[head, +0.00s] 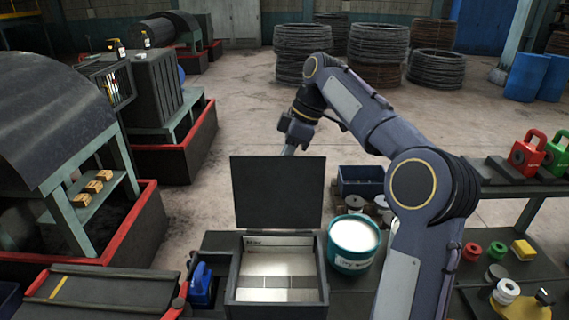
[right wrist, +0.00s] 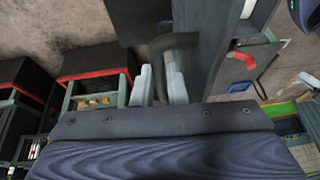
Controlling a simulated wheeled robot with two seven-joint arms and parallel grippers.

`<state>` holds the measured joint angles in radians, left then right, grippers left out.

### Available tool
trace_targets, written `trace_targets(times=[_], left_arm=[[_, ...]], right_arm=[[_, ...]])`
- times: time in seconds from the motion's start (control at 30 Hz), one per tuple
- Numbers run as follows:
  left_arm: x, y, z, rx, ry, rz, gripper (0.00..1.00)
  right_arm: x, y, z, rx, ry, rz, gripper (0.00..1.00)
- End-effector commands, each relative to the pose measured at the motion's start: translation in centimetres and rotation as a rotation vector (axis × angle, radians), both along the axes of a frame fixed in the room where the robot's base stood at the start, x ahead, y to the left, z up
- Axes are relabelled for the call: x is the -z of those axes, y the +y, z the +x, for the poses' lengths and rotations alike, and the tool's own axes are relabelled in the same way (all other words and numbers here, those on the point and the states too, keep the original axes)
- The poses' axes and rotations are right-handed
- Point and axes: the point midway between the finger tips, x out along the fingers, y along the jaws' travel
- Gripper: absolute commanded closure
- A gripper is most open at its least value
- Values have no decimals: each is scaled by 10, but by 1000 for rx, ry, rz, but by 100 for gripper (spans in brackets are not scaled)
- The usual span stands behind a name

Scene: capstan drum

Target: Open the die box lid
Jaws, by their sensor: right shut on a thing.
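The die box (head: 235,290) is a dark grey box on the bench at the bottom middle of the head view. Its dark lid (head: 277,192) stands upright at the back edge, so the box is open and its pale inside with a label shows. My right gripper (head: 290,149) is at the top edge of the lid, its fingertips partly hidden behind it. In the right wrist view, my right gripper (right wrist: 160,86) has its pale fingers closed around a dark bent handle (right wrist: 174,42). My left gripper is not in view.
A teal tub (head: 353,262) with pale contents stands right of the box. A bin with a blue object (head: 201,285) stands left of it. A shelf with red and green padlock-like blocks (head: 528,155) is at the right. Open floor lies behind the bench.

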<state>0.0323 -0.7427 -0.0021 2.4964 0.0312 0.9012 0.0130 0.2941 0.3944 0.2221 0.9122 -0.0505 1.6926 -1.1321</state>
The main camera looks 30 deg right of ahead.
Motion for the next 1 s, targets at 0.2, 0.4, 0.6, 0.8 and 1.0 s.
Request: trace_targets(times=[0.2,0.4,0.6,0.8,1.0], left_arm=[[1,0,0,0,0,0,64],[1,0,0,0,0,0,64],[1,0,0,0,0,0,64],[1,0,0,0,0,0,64],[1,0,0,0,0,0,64]], right_arm=[[19,-12,18,-7,31,1,100],[25,-18,29,-5,96,43,100],[28,-22,34,0,125,62,100],[29,-24,36,3,131,66,100],[29,-25,36,4,131,66,100]])
